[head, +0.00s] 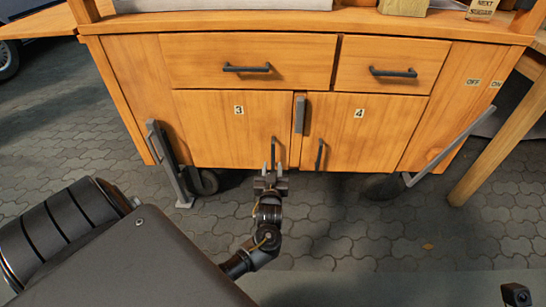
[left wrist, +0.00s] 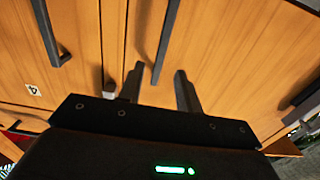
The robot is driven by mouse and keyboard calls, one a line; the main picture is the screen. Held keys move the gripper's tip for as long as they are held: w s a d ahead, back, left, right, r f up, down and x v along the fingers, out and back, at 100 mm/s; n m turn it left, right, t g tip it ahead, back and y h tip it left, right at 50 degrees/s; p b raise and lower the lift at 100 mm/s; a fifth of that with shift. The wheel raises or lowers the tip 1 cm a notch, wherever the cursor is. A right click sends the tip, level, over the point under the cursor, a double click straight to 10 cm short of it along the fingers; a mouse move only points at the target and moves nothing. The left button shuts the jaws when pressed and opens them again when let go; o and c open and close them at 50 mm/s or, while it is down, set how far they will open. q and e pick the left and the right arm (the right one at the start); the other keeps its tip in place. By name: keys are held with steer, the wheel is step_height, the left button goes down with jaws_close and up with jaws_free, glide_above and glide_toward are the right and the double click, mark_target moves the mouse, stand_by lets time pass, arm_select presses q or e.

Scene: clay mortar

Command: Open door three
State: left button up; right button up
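Door three (head: 225,135) is a wooden cabinet door with a small label "3", and it is closed. Its dark vertical bar handle (head: 274,150) is near its right edge. My left gripper (head: 269,170) is at the lower end of this handle. In the left wrist view the left gripper (left wrist: 159,87) is open, with its two dark fingers apart. The handle (left wrist: 167,40) runs down into the gap between them, and neither finger is clearly closed on it. My right gripper is not in view.
Door four (head: 365,135) is closed to the right, with its own dark handle (head: 320,155) close by. A grey upright bar (head: 300,115) sits between the doors. Two closed drawers (head: 250,60) are above. A wooden leg (head: 500,150) stands at right. Paved floor (head: 400,230) lies in front.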

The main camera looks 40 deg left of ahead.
mark_target(273, 155)
arm_select(q)
steer(key=b+x, duration=0.2)
steer(key=x, duration=0.4)
steer(key=shift+f, duration=0.2)
steer(key=shift+w+a+r, duration=0.15)
steer(key=shift+w+a, duration=0.3)
steer(key=shift+w, duration=0.05)
steer(key=shift+c, duration=0.3)
jaws_close()
